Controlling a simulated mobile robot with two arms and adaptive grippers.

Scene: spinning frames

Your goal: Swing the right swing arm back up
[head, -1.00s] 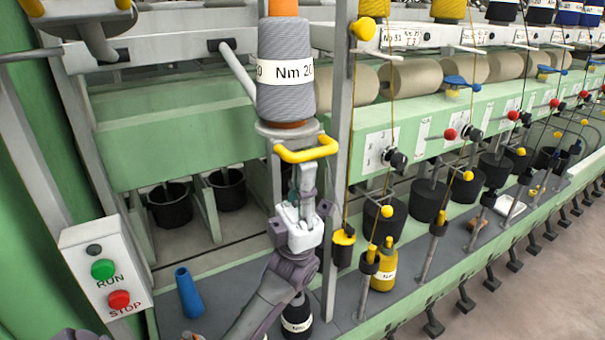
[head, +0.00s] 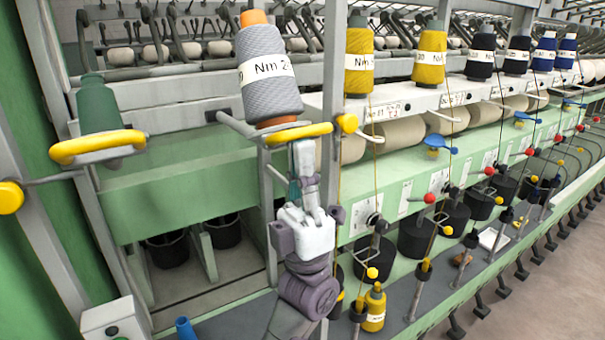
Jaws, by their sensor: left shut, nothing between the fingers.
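The right swing arm carries a grey cone (head: 268,80) labelled "Nm 2…", tilted with its top to the left. Its yellow handle (head: 300,133) loops out below the cone. My left gripper (head: 303,152) is shut and points up, with its fingertips just under the handle, seemingly touching it. Nothing shows between the fingers. The left swing arm has a green cone (head: 98,104) above a second yellow handle (head: 97,146). My right gripper is out of view.
A post (head: 334,70) rises close right of the grey cone. Yellow cones (head: 359,62), dark cones and blue cones stand on the rail to the right. A yellow bobbin (head: 374,308) stands below. A control box (head: 112,320) is at bottom left.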

